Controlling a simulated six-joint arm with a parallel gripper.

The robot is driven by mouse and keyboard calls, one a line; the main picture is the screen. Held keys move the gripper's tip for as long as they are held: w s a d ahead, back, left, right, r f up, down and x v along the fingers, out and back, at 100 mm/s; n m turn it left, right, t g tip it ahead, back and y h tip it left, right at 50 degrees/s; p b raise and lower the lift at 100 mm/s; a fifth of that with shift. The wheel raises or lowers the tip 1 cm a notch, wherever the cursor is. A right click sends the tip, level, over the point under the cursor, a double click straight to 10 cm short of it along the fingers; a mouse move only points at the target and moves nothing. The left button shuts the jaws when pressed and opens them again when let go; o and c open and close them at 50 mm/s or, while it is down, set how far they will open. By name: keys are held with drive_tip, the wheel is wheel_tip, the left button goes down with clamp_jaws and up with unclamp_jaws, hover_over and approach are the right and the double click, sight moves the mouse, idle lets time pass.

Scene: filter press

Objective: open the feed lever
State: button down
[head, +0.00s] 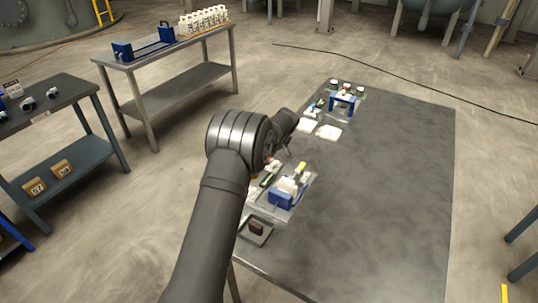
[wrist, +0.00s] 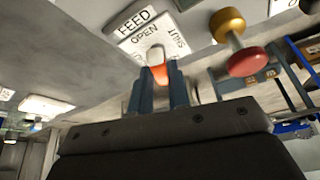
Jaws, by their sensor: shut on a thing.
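The feed lever (wrist: 155,54), with a white end and an orange part, shows in the wrist view between my fingers. My gripper (wrist: 160,76) is shut on it. Behind it is a white plate (wrist: 135,24) reading FEED, with OPEN and SHUT below. The lever's white end lies just below the word OPEN, with SHUT to its right. How the lever joins its mount is hidden. In the head view my gripper (head: 286,146) is over the left side of the grey table, and the lever cannot be made out there.
In the wrist view a gold knob (wrist: 227,22) and a red knob (wrist: 247,62) stand close to the right of my fingers. In the head view a blue and white press unit (head: 286,194) sits near my arm. The right of the grey table (head: 390,190) is clear.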

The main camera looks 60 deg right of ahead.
drive_tip(key=n+y, duration=0.1)
drive_tip(key=n, duration=0.2)
drive_tip(key=shift+d+n, duration=0.15)
drive_tip(key=shift+n, duration=0.15)
drive_tip(key=shift+s, duration=0.1)
idle(0.4)
drive_tip(key=c, duration=1.4)
unclamp_jaws()
drive_tip(key=shift+o, duration=0.2)
drive_tip(key=v, duration=1.7)
drive_tip(key=shift+d+r, duration=0.15)
drive_tip(key=shift+d, duration=0.2)
drive_tip(key=shift+s, duration=0.1)
